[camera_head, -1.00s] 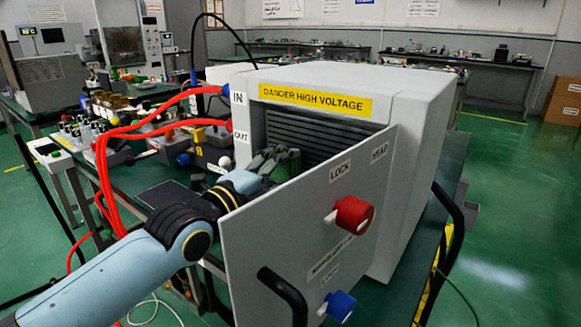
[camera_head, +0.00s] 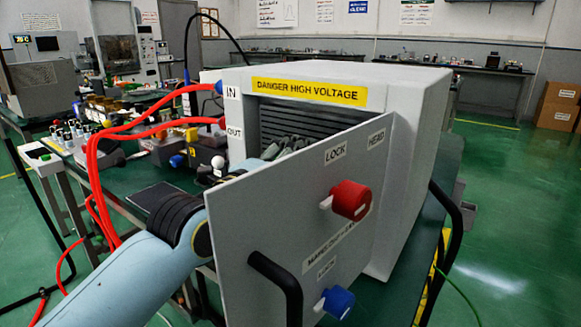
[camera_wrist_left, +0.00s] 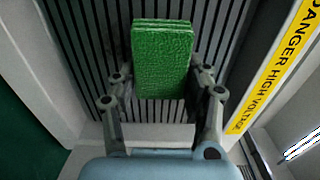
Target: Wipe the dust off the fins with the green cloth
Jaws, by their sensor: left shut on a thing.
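In the left wrist view my left gripper (camera_wrist_left: 161,92) is shut on the folded green cloth (camera_wrist_left: 163,50), which sticks out past the fingertips. The cloth lies over the dark slatted fins (camera_wrist_left: 85,50); I cannot tell whether it touches them. In the head view the fins (camera_head: 315,118) show inside the white box marked DANGER HIGH VOLTAGE. My left gripper (camera_head: 288,148) is behind the open front panel, low in the opening, partly hidden. The cloth is hidden there. Dust on the fins is too faint to make out. My right gripper is not in view.
The open panel (camera_head: 290,215) carries a red knob (camera_head: 350,200), a blue knob (camera_head: 338,302) and a black handle (camera_head: 280,285). It stands close beside my left arm. Red hoses (camera_head: 110,140) run to the box's left side. A cluttered bench (camera_head: 75,175) stands to the left.

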